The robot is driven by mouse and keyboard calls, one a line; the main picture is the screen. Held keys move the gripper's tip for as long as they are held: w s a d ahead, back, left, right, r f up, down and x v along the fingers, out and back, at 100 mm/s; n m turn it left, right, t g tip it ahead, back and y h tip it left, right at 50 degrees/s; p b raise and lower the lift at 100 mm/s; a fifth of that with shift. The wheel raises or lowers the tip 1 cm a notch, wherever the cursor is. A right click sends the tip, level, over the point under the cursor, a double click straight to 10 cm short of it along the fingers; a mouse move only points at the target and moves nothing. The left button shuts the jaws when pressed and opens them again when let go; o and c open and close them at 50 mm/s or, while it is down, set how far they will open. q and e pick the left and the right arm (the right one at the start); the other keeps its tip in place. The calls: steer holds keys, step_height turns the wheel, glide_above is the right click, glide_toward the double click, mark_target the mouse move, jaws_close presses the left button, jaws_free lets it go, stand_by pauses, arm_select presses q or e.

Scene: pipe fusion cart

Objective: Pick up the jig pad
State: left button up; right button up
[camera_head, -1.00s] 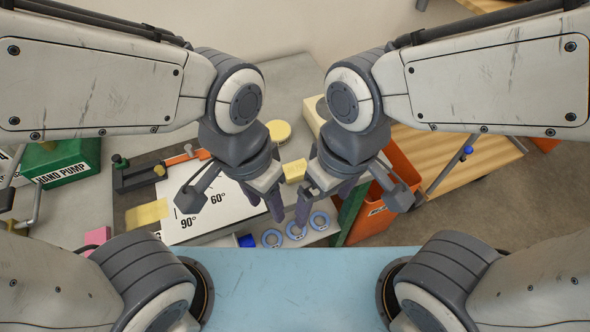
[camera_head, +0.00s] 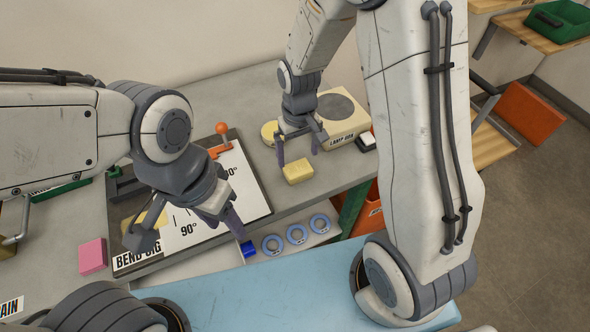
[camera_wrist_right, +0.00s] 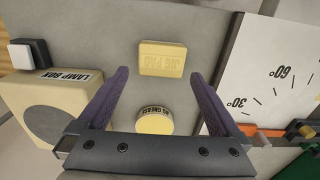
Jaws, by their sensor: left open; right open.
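The jig pad (camera_head: 298,171) is a pale yellow block lying on the grey bench, right of the bend jig board. In the right wrist view the jig pad (camera_wrist_right: 163,58) shows its lettering and lies beyond the fingertips, roughly between their lines. My right gripper (camera_head: 298,152) is open and empty, just behind and above the pad. Its two purple fingers frame the view in the right wrist view (camera_wrist_right: 160,80). My left gripper (camera_head: 190,225) is open and empty over the bend jig board (camera_head: 250,193).
A round yellow grease tin (camera_wrist_right: 154,121) sits between the right fingers' bases in view. A lamp box (camera_head: 345,118) stands at the back right with a black-and-white switch block (camera_head: 366,140) beside it. Blue rings (camera_head: 297,234) lie on a lower shelf. A pink block (camera_head: 93,256) is at left.

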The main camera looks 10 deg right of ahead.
mark_target(298, 168)
steer(key=shift+s+f+p, duration=0.15)
steer(key=shift+f+p, duration=0.15)
steer(key=shift+f, duration=1.2)
steer(key=shift+s+f+p, duration=0.1)
steer(key=shift+f+p, duration=0.2)
steer(key=shift+f, duration=1.2)
steer(key=c, duration=1.2)
steer(key=shift+c, duration=0.2)
steer(key=shift+r, duration=0.1)
steer(key=shift+r, duration=0.4)
steer(key=r, duration=0.2)
steer(key=r+b, duration=0.1)
steer(key=shift+s+d+r, duration=0.3)
steer(key=shift+r, duration=0.05)
steer(key=s+d+r+b, duration=0.1)
steer(key=s+d+r, duration=0.5)
steer(key=s+d, duration=0.1)
steer(key=shift+s+d+r, duration=0.15)
steer(key=shift+d+r, duration=0.05)
steer(key=shift+d, duration=0.3)
